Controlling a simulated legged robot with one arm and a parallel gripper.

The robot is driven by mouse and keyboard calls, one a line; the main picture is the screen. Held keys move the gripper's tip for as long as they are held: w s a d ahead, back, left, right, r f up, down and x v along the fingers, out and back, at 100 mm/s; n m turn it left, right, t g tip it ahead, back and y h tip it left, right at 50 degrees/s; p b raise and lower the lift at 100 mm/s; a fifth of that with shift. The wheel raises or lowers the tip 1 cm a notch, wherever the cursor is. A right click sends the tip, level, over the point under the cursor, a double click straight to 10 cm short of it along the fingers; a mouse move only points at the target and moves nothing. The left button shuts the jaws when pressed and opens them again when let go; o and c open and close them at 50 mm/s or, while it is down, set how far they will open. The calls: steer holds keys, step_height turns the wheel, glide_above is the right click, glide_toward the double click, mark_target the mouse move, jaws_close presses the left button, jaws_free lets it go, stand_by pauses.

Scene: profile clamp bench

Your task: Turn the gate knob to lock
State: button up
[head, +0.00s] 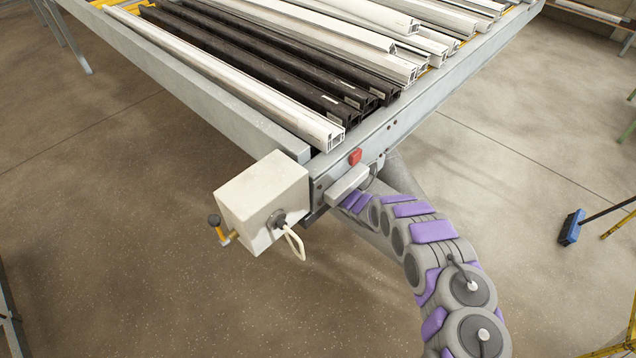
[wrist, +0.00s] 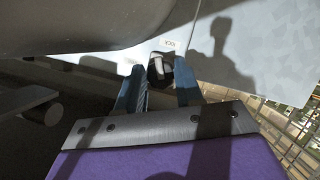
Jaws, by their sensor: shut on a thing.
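The gate knob (wrist: 158,66), dark with a pale part, shows in the wrist view against a pale plate (wrist: 232,50). A small label (wrist: 170,43), which looks like "LOCK", is on the plate just beyond the knob. My gripper (wrist: 160,75) has its two blue-grey fingers on either side of the knob and is shut on it. The fingers hide part of the knob, and I cannot tell its exact angle. In the head view my arm reaches the bench's near corner, where a grey block (head: 347,184) stands beside it. The fingers and knob are not discernible there.
The bench frame (head: 440,92) carries several white and black profiles (head: 290,105). A red button (head: 354,156) sits on its end. A white box (head: 262,200) with a cable loop and an orange, black-ended handle (head: 217,229) juts out left of my arm. A blue broom (head: 571,227) lies at right.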

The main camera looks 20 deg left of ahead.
steer(key=m+g+b, duration=0.1)
steer(key=m+g, duration=0.1)
steer(key=m, duration=0.1)
steer(key=shift+r+y, duration=0.1)
steer(key=shift+y, duration=0.3)
steer(key=shift+w+r, duration=0.1)
steer(key=shift+w, duration=0.05)
stand_by(0.3)
steer(key=o, duration=1)
steer(key=shift+a+f, duration=0.15)
steer(key=shift+f, duration=0.05)
steer(key=p+v, duration=0.4)
steer(key=v, duration=1.3)
steer(key=shift+d, duration=0.25)
steer(key=shift+w+r, duration=0.1)
steer(key=shift+r, duration=0.05)
